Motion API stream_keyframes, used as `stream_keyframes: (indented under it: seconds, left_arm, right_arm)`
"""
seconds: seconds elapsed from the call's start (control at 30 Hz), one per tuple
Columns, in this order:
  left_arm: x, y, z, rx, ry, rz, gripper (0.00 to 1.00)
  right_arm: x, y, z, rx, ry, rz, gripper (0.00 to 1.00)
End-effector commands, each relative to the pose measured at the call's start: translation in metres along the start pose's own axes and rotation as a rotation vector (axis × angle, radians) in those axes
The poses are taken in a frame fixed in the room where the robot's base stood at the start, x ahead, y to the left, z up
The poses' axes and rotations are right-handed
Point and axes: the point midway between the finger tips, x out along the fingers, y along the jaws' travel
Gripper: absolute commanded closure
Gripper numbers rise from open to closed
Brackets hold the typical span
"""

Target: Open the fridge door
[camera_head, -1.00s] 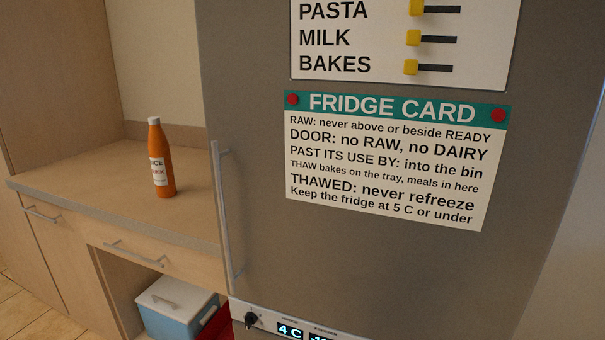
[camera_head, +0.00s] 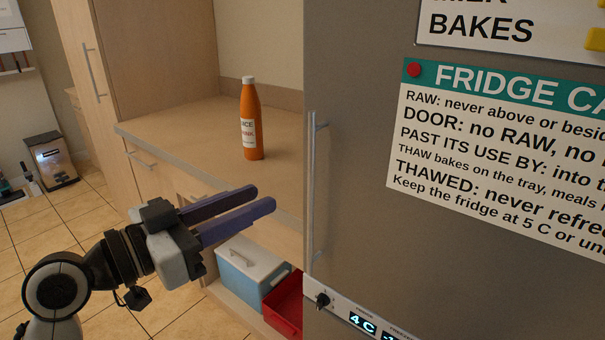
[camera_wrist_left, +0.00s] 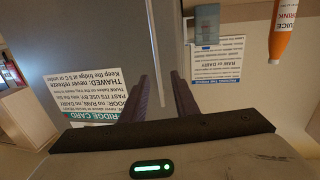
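The grey fridge door (camera_head: 360,240) fills the right of the head view and looks shut. Its slim vertical metal handle (camera_head: 314,190) runs along the door's left edge. The handle also shows in the left wrist view as a thin bar (camera_wrist_left: 167,40), beyond and roughly between the fingers. My left gripper (camera_head: 266,197) is open and empty, with its dark fingers apart and pointing toward the handle from the left. It is apart from the handle. The fingers also show in the left wrist view (camera_wrist_left: 163,80). My right gripper is out of view.
An orange juice bottle (camera_head: 251,125) stands on the wooden counter (camera_head: 190,120) left of the fridge. Below are a blue-and-white cool box (camera_head: 247,270) and a red bin (camera_head: 286,305). A fridge card (camera_head: 480,140) is on the door. A control panel with a knob (camera_head: 322,300) sits below.

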Motion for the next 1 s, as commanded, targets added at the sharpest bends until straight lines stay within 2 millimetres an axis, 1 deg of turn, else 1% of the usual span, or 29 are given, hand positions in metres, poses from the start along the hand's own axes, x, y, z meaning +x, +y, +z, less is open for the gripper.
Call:
stream_keyframes:
  seconds: [0.03, 0.17, 0.33, 0.5, 0.63, 0.8, 1.0]
  left_arm:
    - [0.001, 0.003, -0.009, 0.014, 0.013, 0.015, 0.73]
    - [0.011, 0.005, -0.015, 0.019, 0.021, 0.026, 0.73]
    - [0.042, 0.006, -0.016, 0.015, 0.021, 0.027, 0.73]
    - [0.073, 0.007, -0.016, 0.016, 0.02, 0.025, 0.73]
    - [0.09, 0.007, -0.015, 0.016, 0.018, 0.024, 0.73]
    - [0.101, 0.007, -0.014, 0.019, 0.017, 0.022, 0.73]
    - [0.102, 0.007, -0.013, 0.02, 0.017, 0.022, 0.73]
  right_arm:
    - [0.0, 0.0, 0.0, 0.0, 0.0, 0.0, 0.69]
    - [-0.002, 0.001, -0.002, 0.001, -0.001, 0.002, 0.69]
    - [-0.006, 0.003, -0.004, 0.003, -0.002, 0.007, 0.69]
    - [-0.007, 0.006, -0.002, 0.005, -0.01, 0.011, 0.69]
    - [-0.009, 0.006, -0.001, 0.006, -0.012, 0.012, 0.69]
    - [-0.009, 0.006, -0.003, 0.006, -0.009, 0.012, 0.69]
    - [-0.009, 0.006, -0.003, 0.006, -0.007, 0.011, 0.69]
